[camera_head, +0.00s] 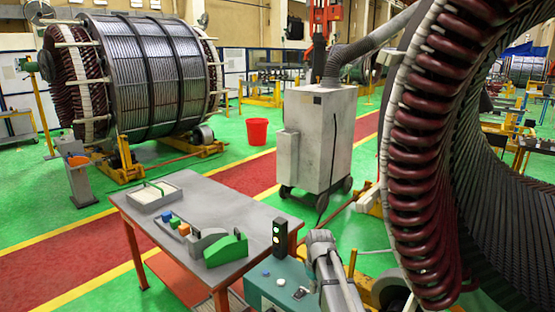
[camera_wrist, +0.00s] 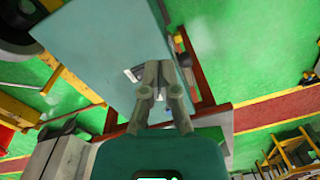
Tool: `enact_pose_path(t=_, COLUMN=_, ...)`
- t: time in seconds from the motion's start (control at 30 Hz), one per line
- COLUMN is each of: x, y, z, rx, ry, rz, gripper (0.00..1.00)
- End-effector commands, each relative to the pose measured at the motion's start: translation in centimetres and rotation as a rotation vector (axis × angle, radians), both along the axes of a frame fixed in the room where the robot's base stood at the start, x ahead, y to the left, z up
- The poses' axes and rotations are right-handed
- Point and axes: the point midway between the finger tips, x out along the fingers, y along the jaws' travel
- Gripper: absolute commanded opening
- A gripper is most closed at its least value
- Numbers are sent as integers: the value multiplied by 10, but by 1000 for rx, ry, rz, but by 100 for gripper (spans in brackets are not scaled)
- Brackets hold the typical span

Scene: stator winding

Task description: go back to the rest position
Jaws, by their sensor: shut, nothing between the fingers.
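My gripper (camera_wrist: 158,70) shows in the wrist view with its two grey fingers brought together at the tips. Nothing is held between them. Behind the fingertips lies a teal surface that seems to be my own body. In the head view, grey links of my arm rise at the bottom centre beside my teal base; I cannot make out the fingers there.
A grey-topped worktable (camera_head: 222,190) with a tray (camera_head: 153,195), coloured blocks (camera_head: 174,222) and a green part (camera_head: 226,249) stands left of my arm. A large stator (camera_head: 425,150) is close on the right. A grey cabinet (camera_head: 318,140) and red bucket (camera_head: 257,131) stand behind.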

Motion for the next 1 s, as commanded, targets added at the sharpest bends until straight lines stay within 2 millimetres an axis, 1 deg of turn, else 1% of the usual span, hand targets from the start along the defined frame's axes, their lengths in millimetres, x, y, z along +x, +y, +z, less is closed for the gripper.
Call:
enact_pose_path(t=0.03, x=-28, y=-8, z=0, rx=-5, ry=-2, rz=-51, gripper=0)
enact_pose_path(t=0.1, x=-52, y=-15, z=-1, rx=-13, ry=-6, rz=-123, gripper=0)
enact_pose_path(t=0.3, x=-118, y=-34, z=-2, rx=-29, ry=-17, rz=-324, gripper=0)
enact_pose_path(t=0.43, x=-150, y=-43, z=-2, rx=-38, ry=-23, rz=-427, gripper=0)
enact_pose_path(t=0.5, x=-162, y=-46, z=-2, rx=-42, ry=-25, rz=-467, gripper=0)
enact_pose_path(t=0.63, x=-173, y=-50, z=-2, rx=-44, ry=-29, rz=-510, gripper=0)
enact_pose_path(t=1.0, x=-173, y=-51, z=-2, rx=-45, ry=-29, rz=-521, gripper=0)
